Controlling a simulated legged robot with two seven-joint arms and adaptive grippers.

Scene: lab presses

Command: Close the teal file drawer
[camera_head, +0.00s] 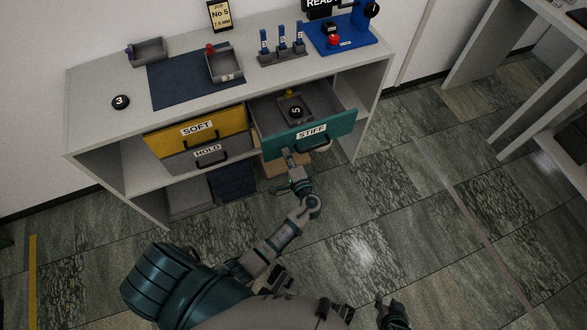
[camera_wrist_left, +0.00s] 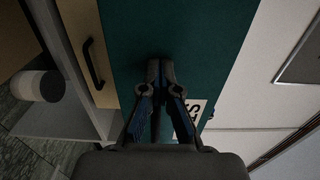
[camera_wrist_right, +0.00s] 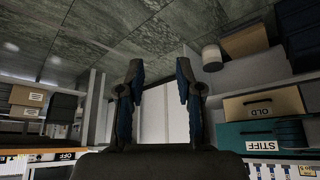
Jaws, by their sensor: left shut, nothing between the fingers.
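The teal file drawer (camera_head: 311,134), labelled STIFF, stands pulled out from the right half of the shelf unit. Its front also fills the middle of the left wrist view (camera_wrist_left: 200,40). My left gripper (camera_head: 288,154) is shut and empty, with its fingertips at the teal front, left of the label. In the left wrist view the fingertips (camera_wrist_left: 159,66) point at the panel; I cannot tell whether they touch it. My right gripper (camera_wrist_right: 159,68) is open and empty in the right wrist view, away from the drawer.
The yellow SOFT drawer (camera_head: 197,129) and grey HOLD drawer (camera_head: 208,153) sit beside it. A grey tray with a black disc marked 5 (camera_head: 296,110) lies inside the teal drawer. A blue stand (camera_head: 343,38) and other trays occupy the top. The floor in front is clear.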

